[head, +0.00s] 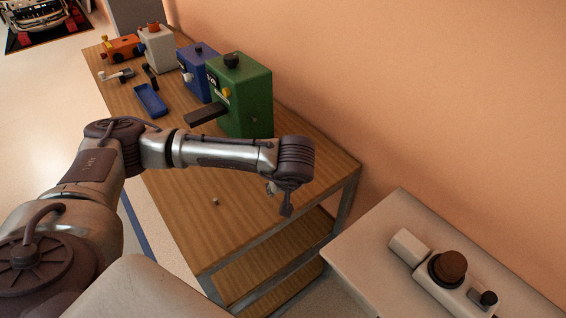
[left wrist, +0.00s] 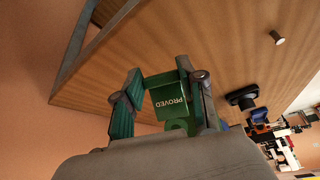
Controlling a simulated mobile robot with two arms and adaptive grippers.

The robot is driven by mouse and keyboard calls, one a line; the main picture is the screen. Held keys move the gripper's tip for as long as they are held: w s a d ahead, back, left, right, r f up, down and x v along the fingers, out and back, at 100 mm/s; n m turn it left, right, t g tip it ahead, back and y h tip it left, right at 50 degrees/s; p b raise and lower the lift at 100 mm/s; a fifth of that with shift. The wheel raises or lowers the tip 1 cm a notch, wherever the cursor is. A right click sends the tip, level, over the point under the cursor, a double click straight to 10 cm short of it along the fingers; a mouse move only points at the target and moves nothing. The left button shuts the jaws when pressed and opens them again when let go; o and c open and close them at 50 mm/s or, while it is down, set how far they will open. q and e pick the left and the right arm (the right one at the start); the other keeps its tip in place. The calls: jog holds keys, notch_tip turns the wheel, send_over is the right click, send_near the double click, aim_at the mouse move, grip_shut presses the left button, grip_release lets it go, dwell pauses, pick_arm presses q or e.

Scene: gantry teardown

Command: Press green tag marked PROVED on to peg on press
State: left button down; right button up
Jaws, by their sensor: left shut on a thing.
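A green tag (left wrist: 168,98) marked PROVED, its lettering upside down in the left wrist view, sits between the fingers of my left gripper (left wrist: 165,100). A green ring shows at its lower edge. In the head view my left gripper (head: 284,203) points down above the near right end of the wooden bench; the tag cannot be made out there. A small round-headed peg (head: 215,201) stands on the bench top, left of the gripper and apart from it. It also shows in the left wrist view (left wrist: 277,38). A green press-like machine (head: 243,97) stands behind. My right gripper is out of view.
The bench (head: 240,227) also carries a blue machine (head: 196,72), a white machine (head: 158,48), a blue tray (head: 151,100) and small tools. A pale side table (head: 372,246) with a knobbed device (head: 440,270) stands at right. The bench's near end is mostly clear.

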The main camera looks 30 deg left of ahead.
pick_arm(q)
jog(key=w+a+n+y+b, duration=0.1)
jog(key=w+y, duration=0.1)
jog(key=w+a+f+n+y, duration=0.1)
jog(key=w+a+y, duration=0.1)
jog(key=w+a+f+n+t+y+b, duration=0.1)
jog(key=w+a+y, duration=0.1)
jog(key=shift+w+f+n+b, duration=0.2)
jog(key=shift+w+n+b, duration=0.1)
jog(key=shift+n, duration=0.1)
jog(key=w+a+y, duration=0.1)
jog(key=w+a+r+y+b, duration=0.1)
jog(key=w, duration=0.1)
jog(key=shift+w+n+y, duration=0.2)
jog(key=shift+n+y, duration=0.1)
jog(key=shift+w+a+r, duration=0.1)
jog(key=shift+a+r, duration=0.05)
jog(key=shift+t, duration=0.4)
jog(key=shift+w+a+b, duration=0.1)
jog(key=shift+w+a, duration=0.2)
jog(key=shift+a, duration=0.5)
jog(key=shift+w+a+b, duration=0.15)
jog(key=shift+w+a, duration=0.2)
jog(key=shift+a, duration=0.45)
jog(key=shift+w+a+b, duration=0.1)
jog(key=shift+w+a, duration=0.2)
jog(key=shift+a, duration=0.65)
